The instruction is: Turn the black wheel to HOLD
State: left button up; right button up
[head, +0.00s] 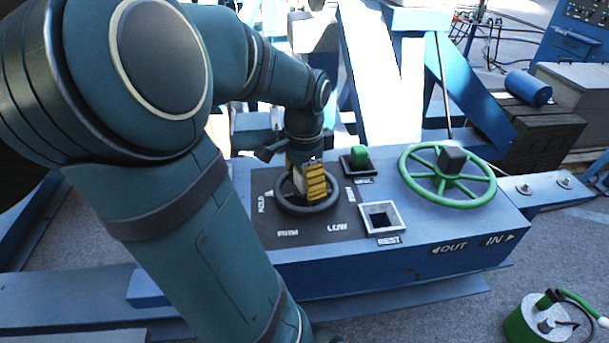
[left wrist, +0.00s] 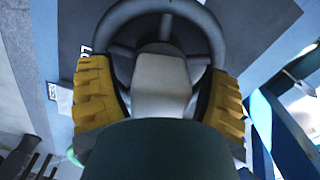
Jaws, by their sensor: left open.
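The black wheel (head: 287,203) lies on a dark panel (head: 258,236) on the blue console. HOLD (head: 261,204) is printed at its left, FIRM (head: 288,233) and LOW (head: 337,227) in front; a label at the right is partly hidden. A small pale mark (head: 268,194) sits at the wheel's left edge near HOLD. My left gripper (head: 307,182), with yellow ridged pads, is over the wheel's middle. In the left wrist view its open fingers (left wrist: 160,98) stand either side of a grey block, with the wheel rim (left wrist: 150,10) beyond; contact is unclear. My right gripper is out of view.
A green handle (head: 358,154) in a dark frame stands behind right of the wheel. An empty pale-framed socket (head: 381,216) marked REST is at the right. A green handwheel (head: 408,182) stands further right, above OUT and IN. A green canister (head: 523,325) is on the floor.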

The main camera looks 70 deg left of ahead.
pick_arm(q)
notch_tip(320, 180, up, 12)
jog(key=shift+r, duration=0.1)
dwell(0.4)
dwell(0.5)
